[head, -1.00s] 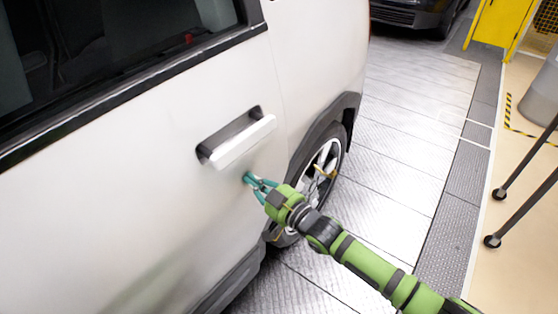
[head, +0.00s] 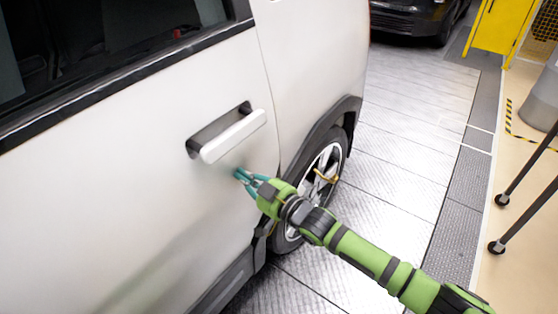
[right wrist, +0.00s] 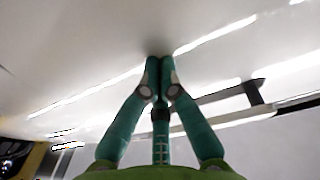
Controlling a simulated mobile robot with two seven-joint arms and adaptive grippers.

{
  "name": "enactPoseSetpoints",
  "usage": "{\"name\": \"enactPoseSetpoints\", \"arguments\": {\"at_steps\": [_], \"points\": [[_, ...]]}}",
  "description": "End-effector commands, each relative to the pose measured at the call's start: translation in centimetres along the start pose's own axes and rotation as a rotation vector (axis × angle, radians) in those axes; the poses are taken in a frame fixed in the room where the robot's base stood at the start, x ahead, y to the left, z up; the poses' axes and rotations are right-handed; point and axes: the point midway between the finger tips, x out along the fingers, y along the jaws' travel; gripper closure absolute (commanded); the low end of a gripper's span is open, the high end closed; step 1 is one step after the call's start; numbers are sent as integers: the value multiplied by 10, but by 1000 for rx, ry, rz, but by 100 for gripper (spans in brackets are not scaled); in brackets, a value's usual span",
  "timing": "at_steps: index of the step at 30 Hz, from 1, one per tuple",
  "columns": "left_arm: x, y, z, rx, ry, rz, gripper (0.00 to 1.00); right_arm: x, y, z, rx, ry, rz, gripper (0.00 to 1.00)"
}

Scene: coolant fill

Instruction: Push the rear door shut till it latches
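The white rear door (head: 130,190) of the car fills the left of the head view, and its rear edge sits close along the body side. Its handle (head: 228,133) is a white bar over a dark recess. My right gripper (head: 239,174) is at the door just below the handle, its teal fingertips at or very near the panel. In the right wrist view the fingertips (right wrist: 159,64) are together with nothing between them, against the white surface. Whether the latch has caught cannot be seen. My left gripper is not in view.
The rear wheel (head: 318,190) and dark wheel arch are right beside my right arm. Metal floor plates (head: 400,150) lie clear to the right. Black stand legs (head: 522,215), a grey bin (head: 542,95) and a yellow frame (head: 492,22) stand farther right. A dark car (head: 415,18) is behind.

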Motion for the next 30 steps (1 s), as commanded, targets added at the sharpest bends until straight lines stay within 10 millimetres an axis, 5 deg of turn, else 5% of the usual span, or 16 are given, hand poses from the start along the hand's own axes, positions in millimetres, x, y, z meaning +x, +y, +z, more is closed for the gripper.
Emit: {"name": "enactPoseSetpoints", "arguments": {"at_steps": [20, 30], "points": [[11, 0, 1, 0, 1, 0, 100, 10, -1, 0, -1, -1, -16, 100], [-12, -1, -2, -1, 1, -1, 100, -16, 0, -3, 2, -3, -14, 100]]}}
